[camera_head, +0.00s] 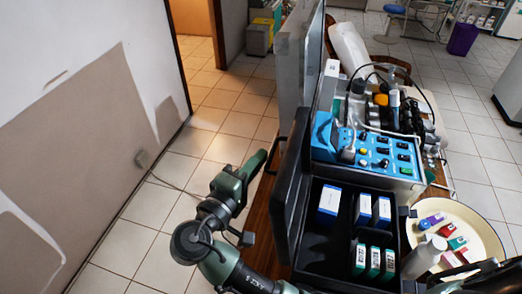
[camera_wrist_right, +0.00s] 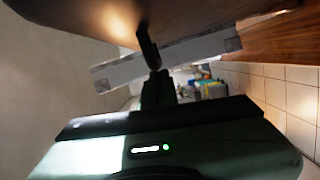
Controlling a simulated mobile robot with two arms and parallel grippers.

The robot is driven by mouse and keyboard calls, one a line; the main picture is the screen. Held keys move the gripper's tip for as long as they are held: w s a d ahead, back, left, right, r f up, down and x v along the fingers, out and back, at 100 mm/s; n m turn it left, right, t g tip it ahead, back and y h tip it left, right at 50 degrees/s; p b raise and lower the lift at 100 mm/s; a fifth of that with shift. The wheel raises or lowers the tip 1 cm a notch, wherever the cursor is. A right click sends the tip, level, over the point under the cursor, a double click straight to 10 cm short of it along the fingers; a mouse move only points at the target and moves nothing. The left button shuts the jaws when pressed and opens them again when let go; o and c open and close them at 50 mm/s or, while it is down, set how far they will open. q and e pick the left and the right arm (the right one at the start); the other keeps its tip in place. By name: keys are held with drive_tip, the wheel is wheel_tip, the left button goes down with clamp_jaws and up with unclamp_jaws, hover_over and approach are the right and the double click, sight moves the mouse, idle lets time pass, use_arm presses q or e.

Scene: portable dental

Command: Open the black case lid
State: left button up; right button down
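The black case (camera_head: 338,252) stands on the table with its inside showing. Its lid (camera_head: 290,185) stands roughly upright along the case's left side, swung away from the opening. White-and-blue boxes and white-and-green boxes sit in its compartments. My right gripper (camera_head: 250,172), green and dark, is to the left of the lid, beyond the table's left edge. A gap seems to show between it and the lid. In the right wrist view its dark finger parts (camera_wrist_right: 151,62) hold nothing that I can make out; their spacing is unclear. My left gripper is not clearly seen.
A blue control unit (camera_head: 374,150) stands just behind the case. A round cream tray (camera_head: 480,225) with small coloured boxes and a white bottle (camera_head: 424,255) are on the right. A grey upright panel (camera_head: 292,65) stands behind the lid. Tiled floor (camera_head: 150,210) lies left.

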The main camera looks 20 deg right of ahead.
drive_tip(key=s+d, duration=0.1)
drive_tip(key=s+d+r+m, duration=0.1)
drive_tip(key=s+d+r+m+p, duration=0.1)
drive_tip(key=d, duration=0.1)
drive_tip(key=shift+d+r+y, duration=0.1)
drive_tip(key=shift+y, duration=0.2)
idle(0.3)
drive_tip(key=shift+w, duration=0.15)
